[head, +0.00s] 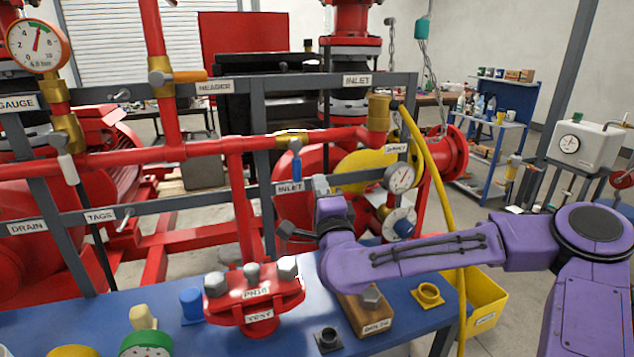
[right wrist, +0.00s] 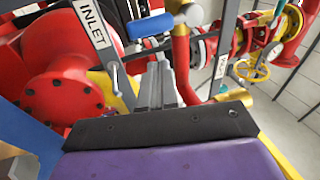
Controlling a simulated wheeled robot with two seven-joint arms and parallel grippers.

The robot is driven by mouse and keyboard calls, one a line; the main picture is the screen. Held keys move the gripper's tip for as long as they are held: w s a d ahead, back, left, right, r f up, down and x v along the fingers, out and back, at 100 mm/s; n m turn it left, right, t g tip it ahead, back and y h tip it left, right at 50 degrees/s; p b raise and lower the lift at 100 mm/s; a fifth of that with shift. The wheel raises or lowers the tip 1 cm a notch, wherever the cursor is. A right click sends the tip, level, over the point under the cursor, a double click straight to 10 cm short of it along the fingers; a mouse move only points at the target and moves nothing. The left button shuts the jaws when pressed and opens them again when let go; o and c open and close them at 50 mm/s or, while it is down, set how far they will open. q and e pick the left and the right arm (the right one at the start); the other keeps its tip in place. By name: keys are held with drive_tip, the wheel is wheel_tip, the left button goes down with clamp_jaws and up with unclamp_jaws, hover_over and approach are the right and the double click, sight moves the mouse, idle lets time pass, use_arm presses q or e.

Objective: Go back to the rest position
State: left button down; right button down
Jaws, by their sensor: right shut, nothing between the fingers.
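My right arm, purple, comes in from the right above the blue bench. My right gripper (head: 320,184) points away from me toward the pipework, just right of the lower INLET label (head: 289,187). In the right wrist view its grey fingers (right wrist: 160,84) are together with nothing between them. The blue-handled inlet valve (head: 296,168) stands close to the left of the fingers; its handle also shows in the right wrist view (right wrist: 150,27), apart from the fingertips. My left gripper is not in view.
Red pipes and a grey frame (head: 258,120) stand close around the gripper. On the blue bench (head: 205,336) stand a red flange (head: 254,299), a wooden block (head: 366,316) and small fittings. A yellow bin (head: 485,301) is below right.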

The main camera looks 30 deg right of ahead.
drive_tip(key=v, duration=0.2)
drive_tip(key=shift+s+a+b, duration=0.1)
drive_tip(key=shift+s+b, duration=0.2)
